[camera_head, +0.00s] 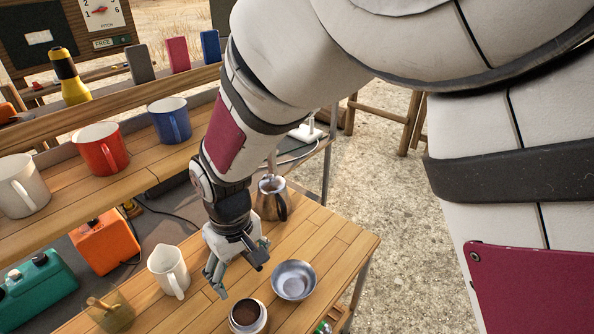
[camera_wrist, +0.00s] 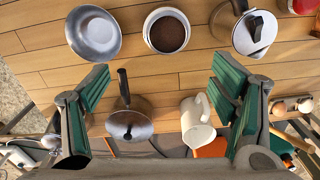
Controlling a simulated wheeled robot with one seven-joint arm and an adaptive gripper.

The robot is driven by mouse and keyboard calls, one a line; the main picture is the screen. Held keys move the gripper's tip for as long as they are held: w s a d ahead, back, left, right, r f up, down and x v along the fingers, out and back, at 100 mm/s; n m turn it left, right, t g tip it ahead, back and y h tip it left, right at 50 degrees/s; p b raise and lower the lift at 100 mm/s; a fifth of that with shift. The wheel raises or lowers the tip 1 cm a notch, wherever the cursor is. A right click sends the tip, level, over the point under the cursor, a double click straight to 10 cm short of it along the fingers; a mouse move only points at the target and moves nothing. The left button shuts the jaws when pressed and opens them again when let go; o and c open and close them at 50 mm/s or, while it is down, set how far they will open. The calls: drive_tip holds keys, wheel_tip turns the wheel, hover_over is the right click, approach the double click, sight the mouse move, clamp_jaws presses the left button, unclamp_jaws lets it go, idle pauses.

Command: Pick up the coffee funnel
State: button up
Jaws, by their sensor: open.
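The likeliest coffee funnel is a round, shallow steel dish (camera_head: 293,280) on the wooden table near its right edge; any spout is hidden. It also shows at the upper left of the wrist view (camera_wrist: 92,36). My gripper (camera_head: 238,274) is open and empty above the table, left of the dish. In the wrist view its green-padded fingers (camera_wrist: 160,84) stand wide apart, with the dish beyond the left finger, not between them.
A canister of ground coffee (camera_head: 248,316) stands beside the dish. A steel kettle (camera_head: 270,200) and a white pitcher (camera_head: 168,270) stand close to my gripper. A black-handled steel pot (camera_wrist: 247,30) is at upper right. Mugs (camera_head: 100,148) line the raised shelf.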

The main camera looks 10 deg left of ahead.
drive_tip(key=b, duration=0.4)
hover_over(247, 315)
wheel_tip(247, 315, down, 10)
drive_tip(key=shift+s+r, duration=0.1)
wheel_tip(247, 315, down, 5)
drive_tip(key=b, duration=0.3)
drive_tip(key=shift+b, duration=0.3)
drive_tip(key=c, duration=1.2)
